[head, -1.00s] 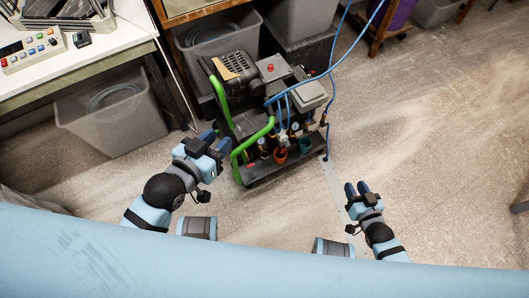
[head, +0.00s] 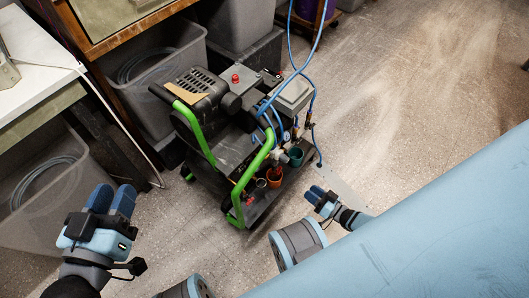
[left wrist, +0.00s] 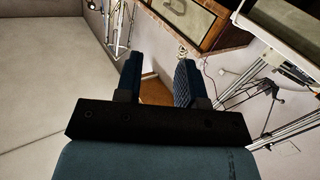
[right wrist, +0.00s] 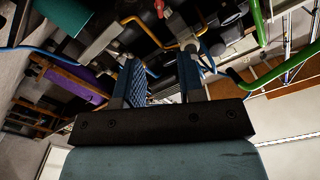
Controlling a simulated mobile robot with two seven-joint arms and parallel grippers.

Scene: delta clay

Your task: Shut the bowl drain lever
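A wheeled compressor (head: 213,102) with green handles stands on the floor in the middle of the head view. An orange bowl (head: 273,179) and a teal bowl (head: 296,157) sit at its near right side, below gauges and blue hoses. I cannot make out the drain lever for certain. My right gripper (head: 316,193) is open and empty, low and just right of the bowls, apart from them. The right wrist view shows pipes and a teal cylinder (right wrist: 62,14) beyond its fingers. My left gripper (head: 112,198) is open and empty, left of the compressor.
A grey bin (head: 45,190) stands under the white bench (head: 30,62) at left. More bins stand behind the compressor under a wooden bench. Blue hoses rise from the compressor. The floor (head: 400,100) to the right is clear.

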